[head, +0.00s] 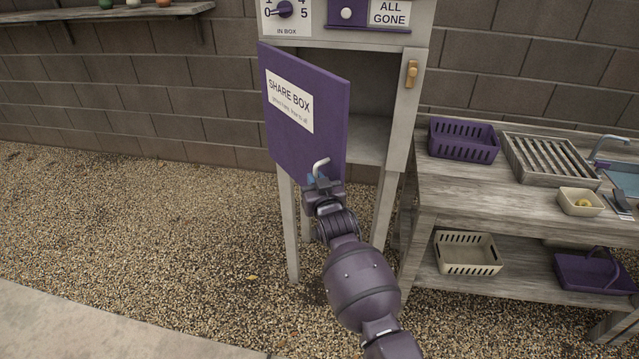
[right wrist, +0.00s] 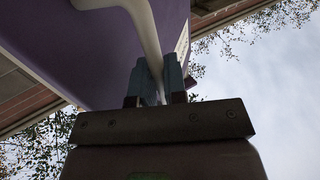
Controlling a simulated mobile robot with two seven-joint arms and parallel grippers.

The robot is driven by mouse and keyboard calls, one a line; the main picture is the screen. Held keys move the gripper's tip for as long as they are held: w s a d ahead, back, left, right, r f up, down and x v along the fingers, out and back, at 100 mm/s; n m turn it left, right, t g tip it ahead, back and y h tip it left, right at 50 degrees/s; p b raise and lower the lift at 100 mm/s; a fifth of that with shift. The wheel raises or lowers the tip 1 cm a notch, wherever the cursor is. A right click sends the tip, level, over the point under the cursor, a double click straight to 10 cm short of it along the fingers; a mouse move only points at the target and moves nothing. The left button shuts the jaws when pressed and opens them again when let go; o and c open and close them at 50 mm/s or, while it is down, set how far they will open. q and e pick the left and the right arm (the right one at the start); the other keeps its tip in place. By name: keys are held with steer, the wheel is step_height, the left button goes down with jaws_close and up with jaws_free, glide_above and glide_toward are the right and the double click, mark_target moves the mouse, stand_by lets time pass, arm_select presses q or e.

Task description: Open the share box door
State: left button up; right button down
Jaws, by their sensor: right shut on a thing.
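The share box door (head: 307,120) is a purple panel with a white "SHARE BOX" label. It stands swung partly open, hinged at the left of the grey cabinet (head: 402,120), and the cabinet's inside shows to its right. A pale bent handle (head: 320,165) sits low near the door's free edge. My right gripper (head: 319,181) is shut on the handle. In the right wrist view the gripper's fingers (right wrist: 154,85) close around the pale handle bar (right wrist: 146,35), with the purple door (right wrist: 100,45) behind. My left gripper is not in view.
A wooden latch (head: 411,73) is on the cabinet's right post. A bench (head: 470,185) with a purple basket (head: 463,142), a slatted tray (head: 548,160) and a sink stands close on the right. Open gravel (head: 130,230) lies to the left of the door.

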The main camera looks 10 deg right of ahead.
steer(key=shift+a+r, duration=0.1)
steer(key=shift+a, duration=0.15)
stand_by(0.4)
steer(key=c, duration=1.2)
jaws_free()
steer(key=shift+s, duration=0.1)
steer(key=s, duration=1)
steer(key=shift+s+d+p, duration=0.3)
steer(key=shift+s, duration=0.05)
